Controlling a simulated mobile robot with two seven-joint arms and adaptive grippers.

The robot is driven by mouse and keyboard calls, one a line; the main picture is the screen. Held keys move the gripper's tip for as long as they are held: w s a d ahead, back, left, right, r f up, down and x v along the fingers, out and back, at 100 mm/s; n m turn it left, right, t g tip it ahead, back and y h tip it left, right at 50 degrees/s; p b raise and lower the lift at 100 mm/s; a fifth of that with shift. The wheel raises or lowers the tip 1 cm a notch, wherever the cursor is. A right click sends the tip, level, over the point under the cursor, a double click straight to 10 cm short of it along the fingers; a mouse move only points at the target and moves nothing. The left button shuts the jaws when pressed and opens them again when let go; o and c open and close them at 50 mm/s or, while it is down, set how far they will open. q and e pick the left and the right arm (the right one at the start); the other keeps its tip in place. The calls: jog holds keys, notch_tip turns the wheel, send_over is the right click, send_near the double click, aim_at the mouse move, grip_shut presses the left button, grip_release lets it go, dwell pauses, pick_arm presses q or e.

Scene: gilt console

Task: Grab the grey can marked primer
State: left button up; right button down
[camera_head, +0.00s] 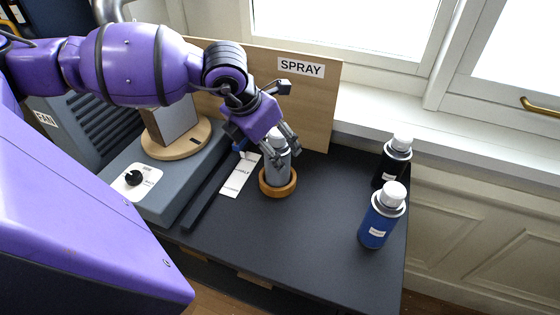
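A grey can (278,168) stands upright in a round wooden ring (278,189) on the dark tabletop. Its upper part is partly hidden by my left gripper (286,155), and I cannot read any marking on it. My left gripper reaches down from the left at the top of the can. Its fingers are apart and overlap the can's upper part in the picture. I cannot tell whether they press on it. My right gripper is not in view.
A blue can (377,222) and a black can (391,165), both white-capped, stand at the right. A wooden board marked SPRAY (315,110) rises behind. A grey unit with a knob (134,178) and a white card (240,176) are left. The front tabletop is clear.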

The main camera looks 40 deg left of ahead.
aim_at(273, 179)
pick_arm(q)
jog(key=shift+w+d+f, duration=0.1)
jog(key=shift+f, duration=0.45)
jog(key=x, duration=0.4)
jog(key=shift+w+f, duration=0.15)
jog(key=shift+f, duration=0.1)
jog(key=c, duration=1.2)
jog(key=shift+r, duration=0.1)
jog(key=c, duration=0.4)
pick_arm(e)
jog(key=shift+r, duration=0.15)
